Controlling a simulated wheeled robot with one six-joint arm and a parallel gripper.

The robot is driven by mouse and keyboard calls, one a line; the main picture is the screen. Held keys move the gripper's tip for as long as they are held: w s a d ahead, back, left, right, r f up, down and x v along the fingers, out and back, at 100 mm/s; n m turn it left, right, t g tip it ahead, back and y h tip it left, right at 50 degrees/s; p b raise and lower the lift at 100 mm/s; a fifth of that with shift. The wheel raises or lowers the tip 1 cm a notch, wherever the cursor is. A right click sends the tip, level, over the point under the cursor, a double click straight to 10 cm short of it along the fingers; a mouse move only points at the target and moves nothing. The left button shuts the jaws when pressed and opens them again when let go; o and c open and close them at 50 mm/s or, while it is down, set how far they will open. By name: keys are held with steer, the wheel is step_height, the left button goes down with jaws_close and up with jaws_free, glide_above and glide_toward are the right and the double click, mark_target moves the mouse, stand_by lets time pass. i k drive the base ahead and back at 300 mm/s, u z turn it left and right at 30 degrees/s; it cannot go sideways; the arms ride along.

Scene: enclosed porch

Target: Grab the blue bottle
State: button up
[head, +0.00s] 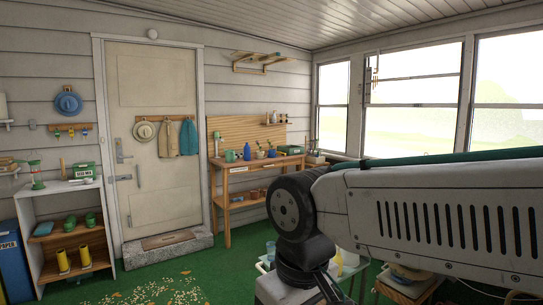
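A small blue bottle (247,153) stands upright on the top of the wooden workbench (238,167) against the back wall, right of the door. It is far off and small in the head view. My arm reaches in from the right and bends down at its joint, well in front of the bench and apart from the bottle. My gripper's fingertips do not show; the end of the arm runs out of the bottom of the picture.
A green mug (230,156) stands left of the bottle, with other small items to its right. A white shelf unit (35,250) stands at the left. A concrete step (167,248) lies before the door. The green floor (222,272) is open in the middle, with scattered pale bits.

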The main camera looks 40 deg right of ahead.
mark_target(247, 149)
steer(key=z, duration=0.05)
steer(key=i, duration=2.75)
steer(key=z, duration=0.55)
steer(key=i, duration=2.05)
steer(key=z, duration=1.2)
steer(key=i, duration=1.9)
steer(key=z, duration=0.55)
